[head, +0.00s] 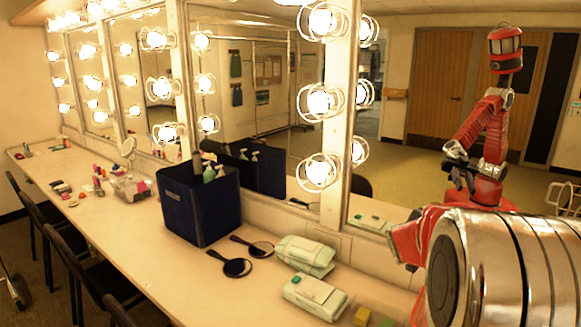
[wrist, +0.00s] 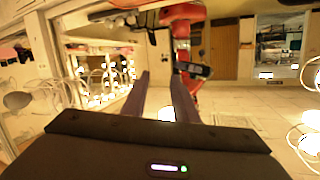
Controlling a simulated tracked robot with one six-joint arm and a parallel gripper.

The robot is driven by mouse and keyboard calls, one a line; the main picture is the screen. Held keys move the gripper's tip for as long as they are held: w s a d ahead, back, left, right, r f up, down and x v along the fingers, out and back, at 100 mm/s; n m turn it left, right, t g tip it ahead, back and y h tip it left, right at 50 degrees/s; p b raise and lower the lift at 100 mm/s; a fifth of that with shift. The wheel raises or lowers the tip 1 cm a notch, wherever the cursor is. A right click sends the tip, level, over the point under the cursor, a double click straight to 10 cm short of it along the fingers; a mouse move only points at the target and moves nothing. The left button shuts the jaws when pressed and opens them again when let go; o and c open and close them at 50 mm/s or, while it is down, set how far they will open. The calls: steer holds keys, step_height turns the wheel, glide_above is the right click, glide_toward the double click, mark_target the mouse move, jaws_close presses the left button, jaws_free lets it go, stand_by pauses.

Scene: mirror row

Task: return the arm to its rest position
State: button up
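My arm, red with a large silver cylindrical link, fills the lower right of the head view, close to the counter's right end. My gripper (wrist: 160,78) shows in the wrist view as two dark fingers with a clear gap between them. It is open, and nothing shows between the fingers. The gripper itself is hidden in the head view, apart from the reflection of my red body and arm in the mirror (head: 400,120).
The counter (head: 130,235) holds a navy bin (head: 200,205) with bottles, two dark hand mirrors (head: 237,267), two wipe packs (head: 315,296) and small yellow and green blocks (head: 362,316) close to my arm. Bulbs (head: 320,100) stick out from the mirror frames. Black chairs (head: 100,275) line the front.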

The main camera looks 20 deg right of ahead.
steer(key=w+a+f+n+t+y, duration=0.25)
steer(key=w+a+t+y, duration=0.2)
steer(key=a, duration=0.35)
steer(key=s+a+f+n+y, duration=0.1)
steer(key=a+f+n+y, duration=0.2)
steer(key=a, duration=0.7)
steer(key=s+a+f+n+y, duration=0.1)
steer(key=a+n+y, duration=0.35)
steer(key=a, duration=0.55)
steer(key=s+a+n+g+y, duration=0.1)
steer(key=s+a+n+g, duration=0.1)
steer(key=s+a, duration=0.7)
steer(key=s+a+n+g+y, duration=0.1)
steer(key=s+a+n, duration=0.3)
steer(key=s+a, duration=0.5)
steer(key=s+g, duration=0.1)
steer(key=s, duration=0.4)
steer(key=shift+s+a+n+y, duration=0.2)
steer(key=shift+s+n+y, duration=0.1)
steer(key=shift+r+g, duration=0.1)
steer(key=shift+g, duration=0.15)
